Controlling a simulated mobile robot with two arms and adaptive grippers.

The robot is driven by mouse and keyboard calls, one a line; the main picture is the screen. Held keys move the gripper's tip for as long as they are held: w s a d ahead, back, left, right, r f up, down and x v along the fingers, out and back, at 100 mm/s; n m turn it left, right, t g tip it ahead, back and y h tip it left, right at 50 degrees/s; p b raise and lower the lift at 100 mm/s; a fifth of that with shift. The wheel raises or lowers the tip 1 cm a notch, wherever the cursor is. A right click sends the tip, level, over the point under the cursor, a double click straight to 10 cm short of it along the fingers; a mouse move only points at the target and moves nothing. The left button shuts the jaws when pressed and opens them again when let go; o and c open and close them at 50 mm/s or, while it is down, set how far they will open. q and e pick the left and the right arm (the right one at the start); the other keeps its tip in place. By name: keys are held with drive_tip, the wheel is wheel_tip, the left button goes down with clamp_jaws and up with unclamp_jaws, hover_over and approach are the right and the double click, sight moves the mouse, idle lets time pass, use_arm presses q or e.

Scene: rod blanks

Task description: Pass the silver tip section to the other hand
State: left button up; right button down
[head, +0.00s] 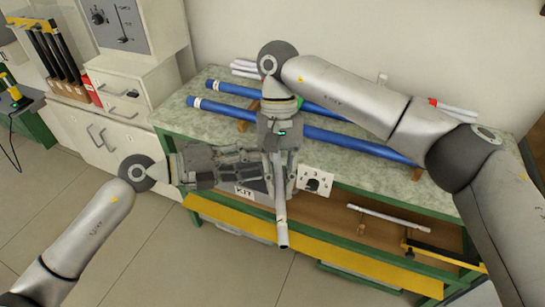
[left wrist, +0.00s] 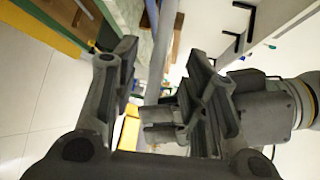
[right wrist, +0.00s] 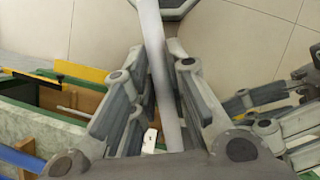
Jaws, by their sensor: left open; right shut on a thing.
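The silver tip section (head: 282,228) is a pale, slim tube hanging down from my right gripper (head: 279,188), its lower end free. In the right wrist view the tube (right wrist: 158,70) runs lengthwise between the right fingers, which are shut on it. My left gripper (head: 254,168) comes in from the left, roughly crosswise to the tube and close beside the right fingers. In the left wrist view its jaws are open, and the tube (left wrist: 152,55) shows between them. I cannot tell whether a left finger touches it. The tube's upper part is hidden by my right gripper.
A green-topped bench (head: 172,112) stands behind, with long blue tubes (head: 330,137) and white tubes on it. Its lower shelf holds a white rod (head: 390,220). A yellow strip (head: 330,252) runs along the bench front. White cabinets (head: 120,95) stand at left. The floor in front is clear.

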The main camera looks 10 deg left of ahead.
sight(279, 155)
use_arm(q)
drive_tip(key=x, duration=0.7)
clamp_jaws()
drive_tip(key=shift+a, duration=0.1)
use_arm(e)
drive_tip(key=c, duration=1.3)
unclamp_jaws()
